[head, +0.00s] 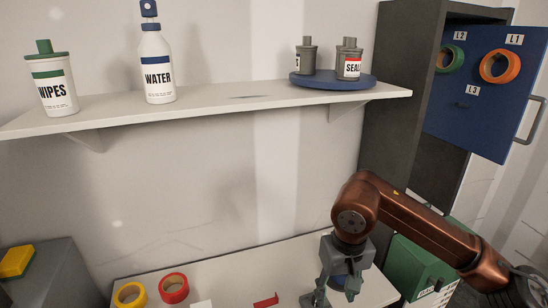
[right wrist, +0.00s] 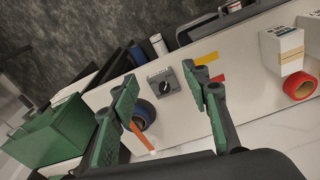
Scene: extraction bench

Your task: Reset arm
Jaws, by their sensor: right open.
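My right gripper (head: 335,292) hangs at the lower right of the head view, over the right end of the bench (head: 225,277), with its arm reaching in from the right. In the right wrist view its two green-padded fingers (right wrist: 165,103) stand wide apart with nothing held between them. Beyond the fingers, a grey knob or dial box (right wrist: 167,86) sits on the bench top. A blue ring (right wrist: 145,111) shows beside the left finger, with an orange strip in front of it. I cannot tell the gap between the fingers and the bench. My left gripper is not in view.
A shelf (head: 215,104) above holds a wipes tub (head: 50,82), a water bottle (head: 157,72) and canisters on a blue turntable (head: 333,81). A blue cabinet door (head: 480,110) stands open at right. Yellow (head: 130,294) and red (head: 174,288) rolls lie on the bench.

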